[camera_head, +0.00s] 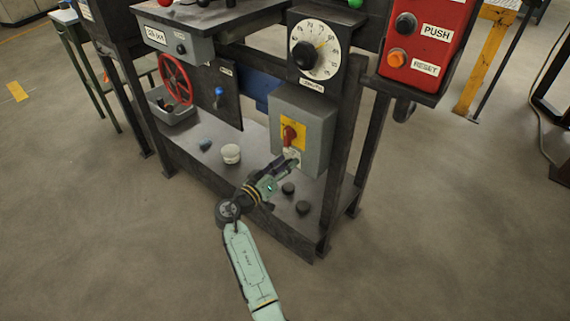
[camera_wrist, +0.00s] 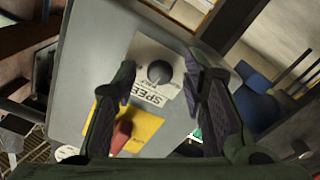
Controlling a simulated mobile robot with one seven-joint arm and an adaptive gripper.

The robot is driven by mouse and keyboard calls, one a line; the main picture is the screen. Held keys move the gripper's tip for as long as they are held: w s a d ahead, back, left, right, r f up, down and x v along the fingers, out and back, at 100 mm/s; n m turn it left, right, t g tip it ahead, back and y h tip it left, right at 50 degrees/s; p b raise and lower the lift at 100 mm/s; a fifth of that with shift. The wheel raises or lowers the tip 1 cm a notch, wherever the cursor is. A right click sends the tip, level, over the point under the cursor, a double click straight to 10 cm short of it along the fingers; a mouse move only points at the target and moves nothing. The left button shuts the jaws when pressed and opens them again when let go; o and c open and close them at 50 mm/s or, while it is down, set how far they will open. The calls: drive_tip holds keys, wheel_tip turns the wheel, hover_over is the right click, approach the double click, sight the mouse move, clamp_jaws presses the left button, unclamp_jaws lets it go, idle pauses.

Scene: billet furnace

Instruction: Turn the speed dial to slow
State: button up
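The speed dial is a small black knob (camera_wrist: 158,73) on a white label (camera_wrist: 150,88) marked SPEED, on the face of a grey box (camera_wrist: 85,65). The box also shows in the head view (camera_head: 311,112), where the label is partly visible and the knob cannot be made out behind my gripper (camera_head: 286,166). In the wrist view my gripper (camera_wrist: 160,64) is open, with one finger on each side of the knob as pictured. The fingers look apart from the knob; the exact depth is hard to judge.
A red rotary switch (camera_head: 290,134) on a yellow plate sits just above the dial, close to my gripper. Black pucks (camera_head: 303,207) and a white round pot (camera_head: 231,153) stand on the lower shelf. A large round dial (camera_head: 314,50) and red button box (camera_head: 424,45) are above.

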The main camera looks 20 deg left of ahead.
drive_tip(key=shift+c, duration=0.3)
clamp_jaws()
idle(0.5)
drive_tip(key=n, duration=0.5)
drive_tip(key=shift+n, duration=0.4)
drive_tip(key=n+p, duration=0.1)
drive_tip(key=n, duration=0.2)
drive_tip(key=shift+a+f+n+p, duration=0.1)
drive_tip(key=shift+n+p, duration=0.65)
drive_tip(key=shift+n, duration=0.85)
drive_tip(key=shift+o, duration=0.3)
unclamp_jaws()
